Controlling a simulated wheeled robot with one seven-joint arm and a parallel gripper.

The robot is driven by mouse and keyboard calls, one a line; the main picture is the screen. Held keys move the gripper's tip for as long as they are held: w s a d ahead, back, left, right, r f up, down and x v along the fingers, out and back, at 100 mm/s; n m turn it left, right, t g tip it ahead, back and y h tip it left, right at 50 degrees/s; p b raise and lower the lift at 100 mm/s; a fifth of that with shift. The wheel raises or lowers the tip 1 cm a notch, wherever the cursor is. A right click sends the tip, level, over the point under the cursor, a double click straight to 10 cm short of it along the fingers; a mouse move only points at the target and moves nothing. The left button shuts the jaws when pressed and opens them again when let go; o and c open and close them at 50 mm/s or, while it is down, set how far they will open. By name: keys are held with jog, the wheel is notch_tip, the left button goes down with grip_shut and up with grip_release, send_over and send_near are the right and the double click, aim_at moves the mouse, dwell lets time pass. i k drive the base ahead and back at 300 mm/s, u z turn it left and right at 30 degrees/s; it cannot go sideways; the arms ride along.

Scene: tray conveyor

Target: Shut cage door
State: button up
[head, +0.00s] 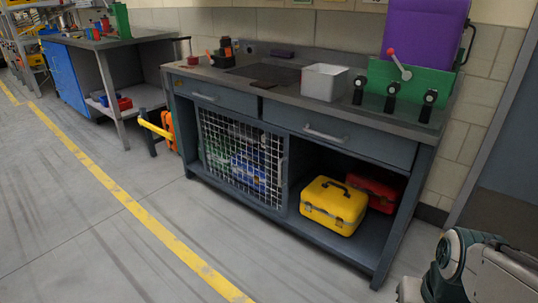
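The cage door (243,150) is a pale wire-mesh panel low on the front of a dark grey workbench (340,258). It spans the bench's left lower bay, below the left drawer. It looks close to the bench front, but I cannot tell whether it is fully shut or slightly ajar. No handle or latch is clear on it. Blue and green items show through the mesh. My gripper is not in view. Only a white and dark part of my arm shows at the lower right, well apart from the door.
The right bay is open and holds a yellow toolbox (334,205) and a red toolbox (376,193). An orange item with a yellow bar (157,127) juts out left of the bench. The floor (120,250) in front is clear, with a yellow line across it.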

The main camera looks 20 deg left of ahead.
aim_at(286, 159)
jog(key=u, duration=0.05)
jog(key=k, duration=0.7)
jog(key=z, duration=0.45)
jog(key=i, duration=1.25)
jog(key=u, duration=0.7)
jog(key=i, duration=0.8)
jog(key=u, duration=1.1)
jog(key=i, duration=0.25)
jog(key=u, duration=0.25)
